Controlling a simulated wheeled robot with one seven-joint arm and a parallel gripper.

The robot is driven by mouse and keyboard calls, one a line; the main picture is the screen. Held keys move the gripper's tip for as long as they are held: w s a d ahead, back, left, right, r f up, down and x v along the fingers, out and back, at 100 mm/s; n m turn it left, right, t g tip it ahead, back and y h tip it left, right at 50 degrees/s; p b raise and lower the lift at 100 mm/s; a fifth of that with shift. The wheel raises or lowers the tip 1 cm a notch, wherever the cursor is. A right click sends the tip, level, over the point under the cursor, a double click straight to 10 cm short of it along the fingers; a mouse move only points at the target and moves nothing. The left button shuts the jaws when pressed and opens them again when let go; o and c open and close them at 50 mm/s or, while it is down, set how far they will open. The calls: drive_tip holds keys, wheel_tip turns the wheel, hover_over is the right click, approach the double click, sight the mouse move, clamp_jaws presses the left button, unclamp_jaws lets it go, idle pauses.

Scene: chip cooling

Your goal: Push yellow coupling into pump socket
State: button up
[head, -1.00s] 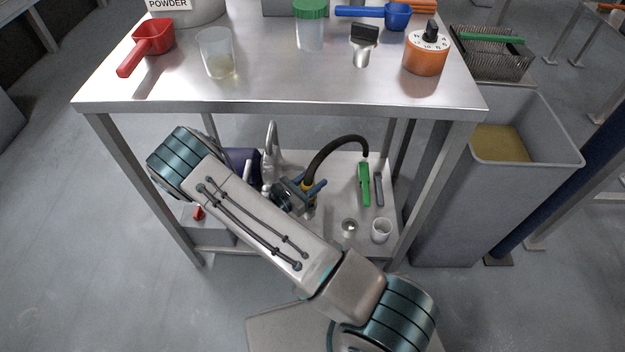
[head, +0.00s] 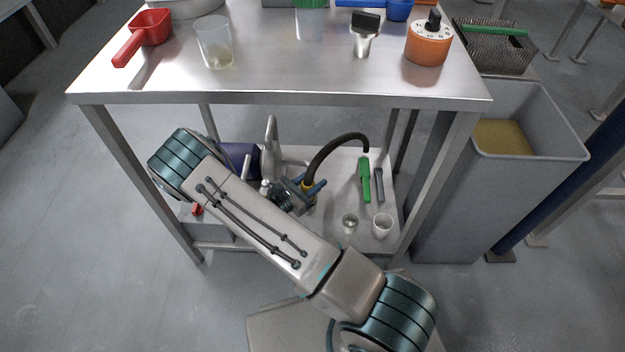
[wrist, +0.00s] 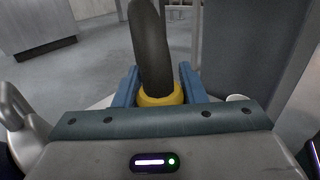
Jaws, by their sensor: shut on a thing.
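The yellow coupling (wrist: 160,98) sits on the end of a black hose (wrist: 150,45) in the wrist view. My gripper (wrist: 158,84) is shut on it, with one blue finger on each side. In the head view the hose (head: 337,145) arches over the lower shelf, and the coupling (head: 308,189) is small and partly covered by my gripper (head: 302,187). The dark blue pump body (head: 240,158) stands on the shelf behind my arm. The pump socket is not clearly visible, and I cannot tell whether the coupling touches it.
A metal tap-like pipe (head: 271,145) rises close left of my gripper. A green-handled tool (head: 364,180), a small metal cup (head: 350,223) and a white cup (head: 382,226) are on the shelf's right side. The steel tabletop (head: 280,82) and its legs enclose the space.

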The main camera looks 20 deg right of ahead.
drive_tip(key=shift+f, duration=0.4)
drive_tip(key=o, duration=1.2)
drive_tip(key=p+v, duration=0.3)
drive_tip(key=v, duration=1.1)
drive_tip(key=shift+d, duration=0.1)
